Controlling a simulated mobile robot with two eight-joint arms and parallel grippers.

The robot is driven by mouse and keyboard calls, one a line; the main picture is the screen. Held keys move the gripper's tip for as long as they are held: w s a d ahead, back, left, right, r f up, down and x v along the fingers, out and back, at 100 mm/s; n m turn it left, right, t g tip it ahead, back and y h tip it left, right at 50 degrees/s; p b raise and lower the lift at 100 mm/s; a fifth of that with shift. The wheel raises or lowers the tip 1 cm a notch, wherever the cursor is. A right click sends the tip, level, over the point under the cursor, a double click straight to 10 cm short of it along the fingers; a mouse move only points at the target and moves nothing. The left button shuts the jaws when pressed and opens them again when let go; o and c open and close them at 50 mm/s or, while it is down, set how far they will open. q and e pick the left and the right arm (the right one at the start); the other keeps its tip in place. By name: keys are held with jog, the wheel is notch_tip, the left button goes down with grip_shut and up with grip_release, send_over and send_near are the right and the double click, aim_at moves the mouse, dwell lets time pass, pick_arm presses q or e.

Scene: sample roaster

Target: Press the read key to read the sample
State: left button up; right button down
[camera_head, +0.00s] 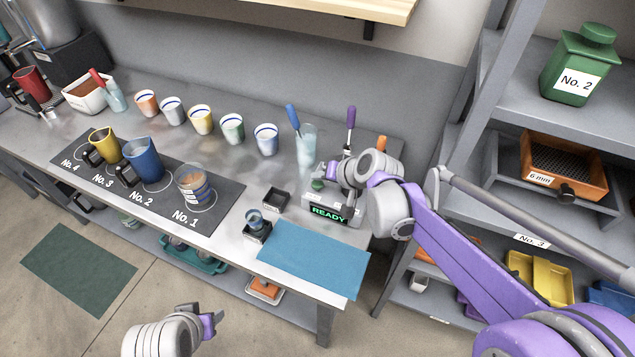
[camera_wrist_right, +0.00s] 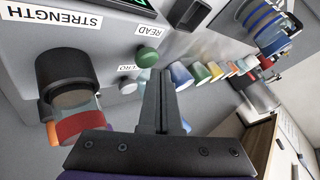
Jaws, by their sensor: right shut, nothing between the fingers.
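The meter (camera_head: 335,221) stands at the right end of the bench, and its display (camera_head: 328,213) reads READY in green. In the wrist view, the green read key (camera_wrist_right: 149,57) sits beside the label READ. My left gripper (camera_head: 212,321) is low at the front, away from the bench.
A blue mat (camera_head: 314,258) lies in front of the meter. A small dark cup (camera_head: 256,222) and a black tray (camera_head: 275,199) are left of it. Shelving (camera_head: 503,95) rises on the right.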

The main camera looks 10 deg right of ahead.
aim_at(320, 186)
jog(key=shift+f+b, duration=0.45)
jog(key=shift+f, duration=0.4)
dwell(0.6)
jog(key=shift+r, duration=0.15)
jog(key=shift+r+p, duration=0.8)
jog(key=shift+r, duration=0.1)
jog(key=shift+r, duration=0.1)
notch_tip(320, 186, up, 5)
jog(key=p, duration=0.3)
dwell(0.3)
dwell(0.5)
